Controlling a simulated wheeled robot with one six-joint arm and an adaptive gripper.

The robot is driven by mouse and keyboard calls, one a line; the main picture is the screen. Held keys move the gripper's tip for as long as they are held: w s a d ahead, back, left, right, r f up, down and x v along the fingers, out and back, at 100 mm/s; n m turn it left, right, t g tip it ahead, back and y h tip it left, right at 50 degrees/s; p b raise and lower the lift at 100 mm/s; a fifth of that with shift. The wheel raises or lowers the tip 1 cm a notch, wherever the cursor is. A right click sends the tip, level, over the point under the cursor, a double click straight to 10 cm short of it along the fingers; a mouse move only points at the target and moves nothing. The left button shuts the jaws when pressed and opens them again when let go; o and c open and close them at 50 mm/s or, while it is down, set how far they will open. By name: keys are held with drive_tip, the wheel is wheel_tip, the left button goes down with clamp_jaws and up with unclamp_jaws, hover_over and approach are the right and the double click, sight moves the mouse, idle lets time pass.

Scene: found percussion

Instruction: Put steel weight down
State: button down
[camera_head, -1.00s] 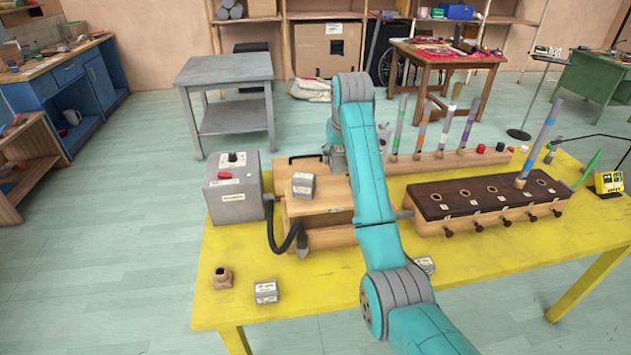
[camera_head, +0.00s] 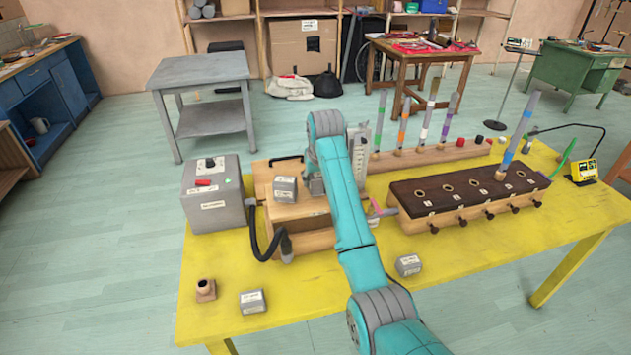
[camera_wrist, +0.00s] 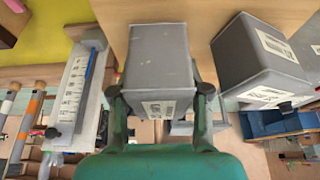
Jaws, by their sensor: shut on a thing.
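My gripper (camera_wrist: 160,92) is shut on a grey steel weight (camera_wrist: 160,55), a block with a white label, between its two fingers in the wrist view. A second grey weight (camera_wrist: 262,62) is beside it to the right, apart from it. In the head view a labelled weight (camera_head: 285,189) sits on top of the wooden box (camera_head: 300,212). My gripper and the held weight are mostly hidden behind my arm there, above or at the box. I cannot tell whether the held weight touches the wood. Two more weights, one at the front left (camera_head: 252,301) and one right of my arm (camera_head: 408,265), lie on the yellow table.
A grey upright gauge (camera_head: 357,150) stands close to my gripper and shows in the wrist view (camera_wrist: 78,92). A grey control box (camera_head: 212,195) with a dark hose is at left. A dark-topped block with holes (camera_head: 470,190) is at right. The yellow table's (camera_head: 330,300) front is partly clear.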

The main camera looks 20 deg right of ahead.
drive_tip(key=shift+f, duration=0.4)
drive_tip(key=shift+f, duration=0.1)
drive_tip(key=c, duration=0.6)
unclamp_jaws()
drive_tip(key=shift+o, duration=0.2)
drive_tip(key=v, duration=1.2)
drive_tip(key=shift+s, duration=0.1)
